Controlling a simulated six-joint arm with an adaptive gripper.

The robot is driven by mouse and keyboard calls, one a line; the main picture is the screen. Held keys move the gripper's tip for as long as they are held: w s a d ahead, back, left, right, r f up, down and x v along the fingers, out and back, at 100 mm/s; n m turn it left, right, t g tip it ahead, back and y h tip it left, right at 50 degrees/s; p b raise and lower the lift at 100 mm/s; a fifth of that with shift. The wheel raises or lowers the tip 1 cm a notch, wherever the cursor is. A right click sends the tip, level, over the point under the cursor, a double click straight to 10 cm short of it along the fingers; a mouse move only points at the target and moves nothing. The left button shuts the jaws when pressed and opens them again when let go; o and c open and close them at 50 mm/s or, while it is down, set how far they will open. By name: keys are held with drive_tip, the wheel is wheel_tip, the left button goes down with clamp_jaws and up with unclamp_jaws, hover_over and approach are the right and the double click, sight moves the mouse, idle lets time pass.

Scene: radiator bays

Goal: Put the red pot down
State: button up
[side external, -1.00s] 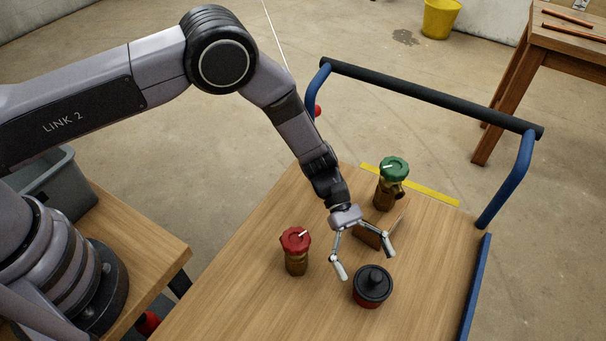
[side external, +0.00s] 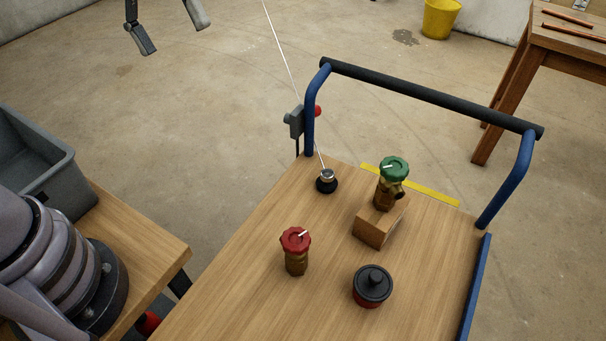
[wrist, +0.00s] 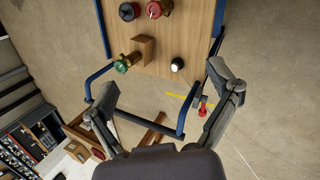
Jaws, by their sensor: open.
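The red pot (side external: 372,288) has a black lid with a knob and a red lower body. It stands upright on the wooden cart top (side external: 235,290), near its front right, and also shows at the top of the wrist view (wrist: 129,11). My gripper (side external: 168,27) is at the top left of the side view, high up and well away from the pot. Its two fingers are spread with nothing between them, as the wrist view also shows (wrist: 165,88).
A red-knobbed valve (side external: 296,252) stands left of the pot. A green-knobbed valve (side external: 392,180) stands on a wooden block (side external: 372,232) behind it. A small black-based piece (side external: 326,181) with a thin line rising from it is near the blue cart handle (side external: 512,180).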

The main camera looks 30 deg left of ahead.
drive_tip(key=s+a+r+m+t+y, duration=0.2)
drive_tip(key=s+a+t+y, duration=0.3)
drive_tip(key=s+a, duration=0.7)
drive_tip(key=a+t, duration=0.1)
drive_tip(key=a, duration=0.2)
drive_tip(key=shift+s+r+m, duration=0.25)
drive_tip(key=shift+r+m, duration=0.1)
drive_tip(key=shift+m, duration=0.05)
